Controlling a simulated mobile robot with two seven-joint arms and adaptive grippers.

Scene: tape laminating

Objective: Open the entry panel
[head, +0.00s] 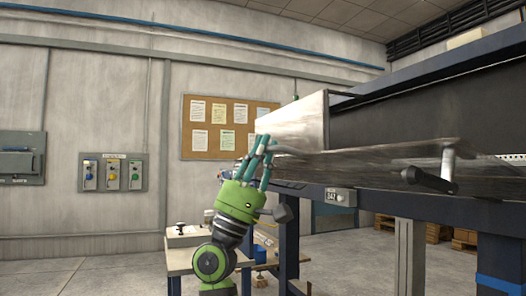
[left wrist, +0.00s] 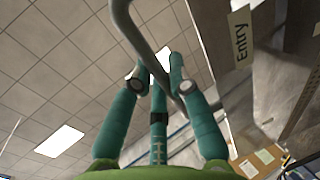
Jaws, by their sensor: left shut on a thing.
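My left gripper (head: 262,158) is raised at the left end of the machine, its teal fingers pointing up. In the left wrist view its fingers (left wrist: 165,80) are closed around a grey curved bar handle (left wrist: 142,38). A label reading "Entry" (left wrist: 240,38) is on the surface beside the handle. In the head view a brushed metal panel (head: 296,122) stands upright just above and right of the fingers. The fingers hide the place where they meet the handle in this view. My right gripper is not in view.
A long metal panel (head: 370,160) juts out at the right, with a dark-gripped handle (head: 430,180) on it. A blue frame leg (head: 289,240) stands below. A small table (head: 183,262) is behind my left arm. Open floor (head: 80,278) lies to the left.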

